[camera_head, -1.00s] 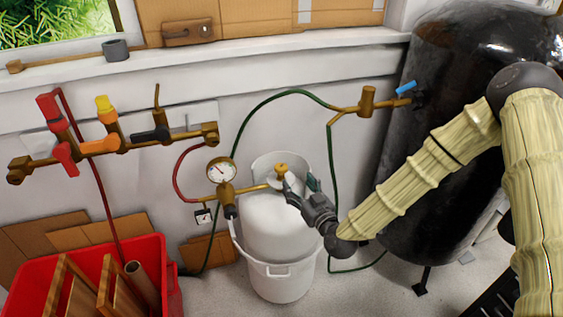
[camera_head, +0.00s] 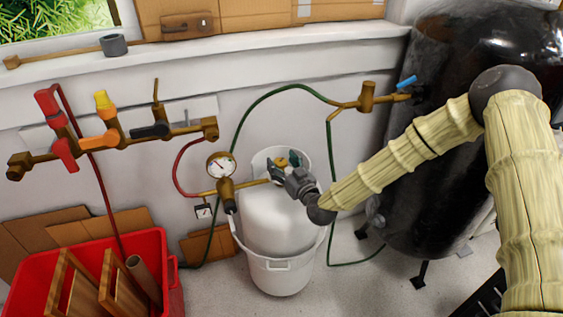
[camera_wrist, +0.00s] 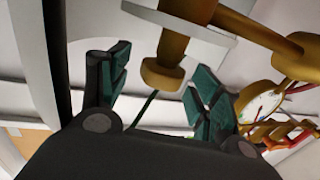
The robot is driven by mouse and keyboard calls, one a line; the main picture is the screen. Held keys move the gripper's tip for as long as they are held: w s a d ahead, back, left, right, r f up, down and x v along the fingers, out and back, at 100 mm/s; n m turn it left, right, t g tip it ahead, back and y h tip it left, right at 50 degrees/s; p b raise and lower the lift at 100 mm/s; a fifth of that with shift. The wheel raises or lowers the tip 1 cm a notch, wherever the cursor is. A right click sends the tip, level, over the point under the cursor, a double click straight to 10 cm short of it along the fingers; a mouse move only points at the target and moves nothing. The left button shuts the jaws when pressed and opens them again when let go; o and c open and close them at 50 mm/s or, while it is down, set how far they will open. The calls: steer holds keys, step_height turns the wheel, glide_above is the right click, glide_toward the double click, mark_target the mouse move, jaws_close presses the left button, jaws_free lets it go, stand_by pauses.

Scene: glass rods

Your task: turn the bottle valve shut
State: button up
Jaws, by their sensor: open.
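The bottle valve (camera_head: 281,161) is a small brass knob on top of the white gas bottle (camera_head: 272,220). The bottle stands upright in a white bucket (camera_head: 283,278). My gripper (camera_head: 285,165) is open at the valve, coming in from the right. Its dark green fingers show on either side of the knob. In the wrist view the brass knob (camera_wrist: 163,75) appears between the two open finger pads (camera_wrist: 160,85), with visible gaps on both sides. I cannot tell how deep the knob sits between them.
A brass regulator with a gauge (camera_head: 221,166) sits close left of the valve. A green hose (camera_head: 247,118) arcs behind. A brass manifold (camera_head: 130,140) is on the wall, a red crate (camera_head: 165,260) at lower left, and a black tank (camera_head: 430,170) at right.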

steer(key=shift+w+a, duration=0.2)
steer(key=shift+w, duration=0.15)
steer(key=c, duration=1)
steer(key=shift+c, duration=0.2)
steer(key=shift+a+m+t+h, duration=0.1)
steer(key=shift+m+t+h, duration=0.2)
steer(key=shift+h, duration=0.1)
steer(key=m+h, duration=0.2)
steer(key=h, duration=0.1)
steer(key=m+t+h+p, duration=0.1)
steer(key=m+h, duration=0.1)
steer(key=h, duration=0.1)
steer(key=shift+s+a+t, duration=0.1)
steer(key=shift+a+t, duration=0.05)
steer(key=shift+t, duration=0.15)
steer(key=shift+m+h+p, duration=0.45)
steer(key=shift+m+h, duration=1.55)
steer(key=shift+h, duration=1.1)
steer(key=shift+g+h, duration=0.3)
steer(key=shift+g, duration=0.1)
